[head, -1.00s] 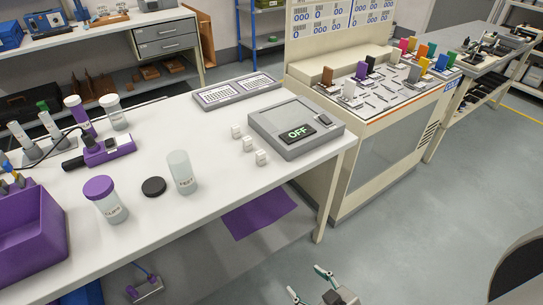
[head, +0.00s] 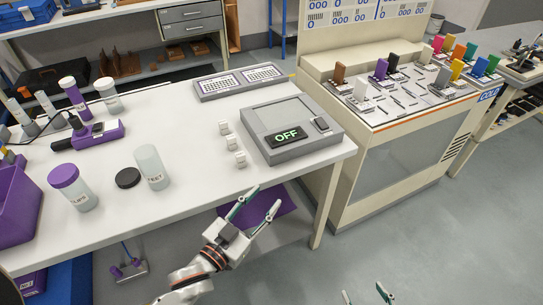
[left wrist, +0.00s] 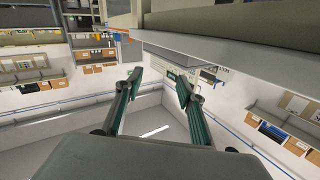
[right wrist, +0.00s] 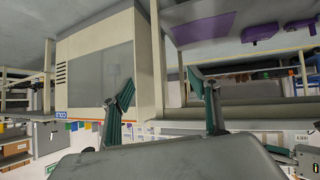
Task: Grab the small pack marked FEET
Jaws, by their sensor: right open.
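A clear, lidless jar marked FEET (head: 152,168) stands upright on the white table in the head view. A round black lid (head: 128,178) lies beside it. A purple-lidded jar (head: 74,188) stands to its left; its label is hard to read. My left gripper (head: 269,195) is open and empty by the table's front edge, right of the FEET jar and apart from it. Its spread fingers show in the left wrist view (left wrist: 158,82). My right gripper (head: 363,291) is open at the bottom edge of the head view; its fingers also show in the right wrist view (right wrist: 160,75).
Several small white blocks (head: 231,142) and a grey device reading OFF (head: 297,144) are on the table. A purple bin (head: 14,212) stands at the left. A purple sheet (head: 283,201) lies below the tabletop. A cream machine (head: 400,155) stands right. The table's front middle is clear.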

